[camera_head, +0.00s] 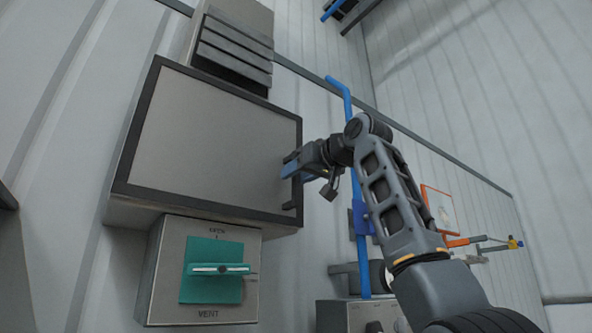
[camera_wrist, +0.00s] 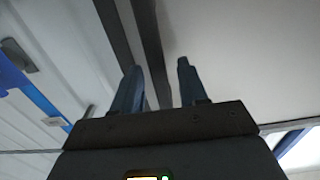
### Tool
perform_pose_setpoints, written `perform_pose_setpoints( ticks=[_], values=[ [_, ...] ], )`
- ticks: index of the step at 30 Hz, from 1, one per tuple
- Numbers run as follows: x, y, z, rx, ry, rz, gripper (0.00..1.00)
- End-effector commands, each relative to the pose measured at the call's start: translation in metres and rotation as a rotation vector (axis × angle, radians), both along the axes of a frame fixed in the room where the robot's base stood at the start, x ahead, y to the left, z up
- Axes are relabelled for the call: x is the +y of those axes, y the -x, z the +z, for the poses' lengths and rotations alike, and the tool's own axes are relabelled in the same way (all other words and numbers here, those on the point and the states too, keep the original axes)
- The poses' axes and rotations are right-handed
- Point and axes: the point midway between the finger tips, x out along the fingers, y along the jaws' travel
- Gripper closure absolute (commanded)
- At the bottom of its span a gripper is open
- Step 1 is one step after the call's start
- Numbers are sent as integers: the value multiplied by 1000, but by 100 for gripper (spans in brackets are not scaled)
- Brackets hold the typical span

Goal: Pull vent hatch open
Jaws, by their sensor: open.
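The vent hatch (camera_head: 215,145) is a flat grey panel with a dark frame, on a wall box at the left; it looks shut.
Below the hatch is a box with a teal rotary switch (camera_head: 217,269). Grey louvres (camera_head: 235,50) sit above it. A blue pipe (camera_head: 350,120) runs down behind my arm. A grey control box (camera_head: 360,315) is low at centre. Left of the hatch is bare wall.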

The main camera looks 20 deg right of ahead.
Motion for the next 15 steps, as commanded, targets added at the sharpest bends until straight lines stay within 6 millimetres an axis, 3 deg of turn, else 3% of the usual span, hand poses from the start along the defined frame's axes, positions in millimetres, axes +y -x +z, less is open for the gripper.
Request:
perform_pose_setpoints(
  ticks=[12, 15],
  values=[
    [3, -10, -1, 0, 1, -1, 57],
    [3, -10, -1, -1, 0, -1, 67]
  ],
)
